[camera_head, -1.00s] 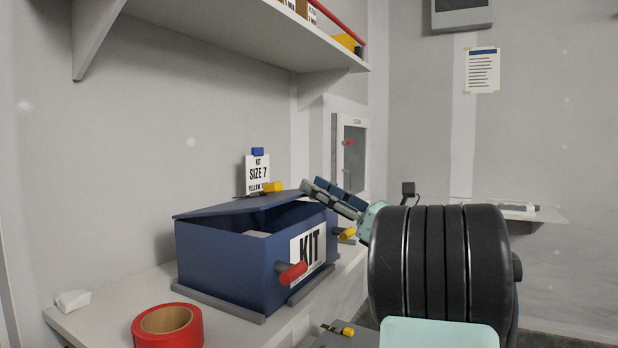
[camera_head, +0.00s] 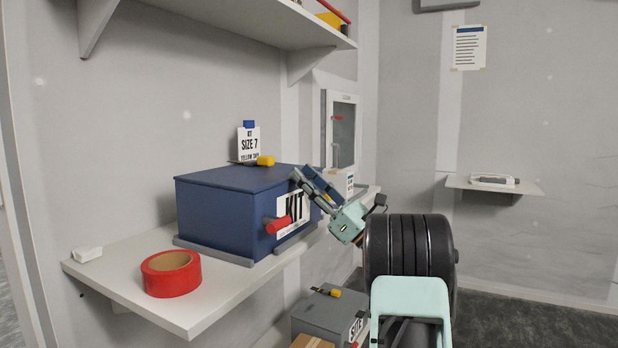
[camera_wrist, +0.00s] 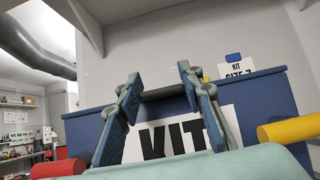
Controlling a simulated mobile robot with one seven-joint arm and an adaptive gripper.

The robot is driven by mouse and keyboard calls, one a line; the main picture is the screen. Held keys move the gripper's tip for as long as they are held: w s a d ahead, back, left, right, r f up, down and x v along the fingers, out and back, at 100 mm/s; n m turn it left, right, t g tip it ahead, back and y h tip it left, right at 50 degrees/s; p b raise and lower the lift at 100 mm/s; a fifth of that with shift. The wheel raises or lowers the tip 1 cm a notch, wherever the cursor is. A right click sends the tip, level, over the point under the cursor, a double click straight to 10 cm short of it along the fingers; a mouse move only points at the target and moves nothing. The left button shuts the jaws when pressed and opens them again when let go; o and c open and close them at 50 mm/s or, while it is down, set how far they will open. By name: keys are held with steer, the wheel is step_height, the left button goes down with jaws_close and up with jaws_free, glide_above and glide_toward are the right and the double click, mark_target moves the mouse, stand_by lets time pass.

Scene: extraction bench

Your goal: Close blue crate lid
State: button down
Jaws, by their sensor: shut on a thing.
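The blue crate (camera_head: 222,217) stands on the white bench, with a "KIT" label (camera_head: 293,210) and a red handle (camera_head: 278,225) on its front. Its blue lid (camera_head: 235,177) lies down, level over the crate top, with no gap that I can see. My gripper (camera_head: 301,180) is at the label side of the crate, by the lid's front edge. In the wrist view my gripper (camera_wrist: 160,88) is shut on a dark bar (camera_wrist: 163,92) at the lid's edge, above the "KIT" label. The fingers hide part of the label.
A red tape roll (camera_head: 171,273) and a small white block (camera_head: 87,254) lie on the bench (camera_head: 215,297). A "SIZE 7" sign (camera_head: 248,146) stands behind the crate. A shelf (camera_head: 235,25) hangs above. A grey box (camera_head: 328,312) sits lower, below the bench edge.

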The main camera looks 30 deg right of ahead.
steer(key=shift+w+a+f, duration=0.1)
steer(key=shift+w+f, duration=0.05)
steer(key=shift+f, duration=0.3)
steer(key=shift+w+a+f, duration=0.1)
steer(key=shift+f, duration=0.35)
steer(key=c, duration=1.3)
jaws_free()
steer(key=shift+w, duration=0.1)
steer(key=shift+o, duration=0.2)
steer(key=shift+r, duration=0.15)
steer(key=shift+d, duration=0.1)
steer(key=v, duration=1.2)
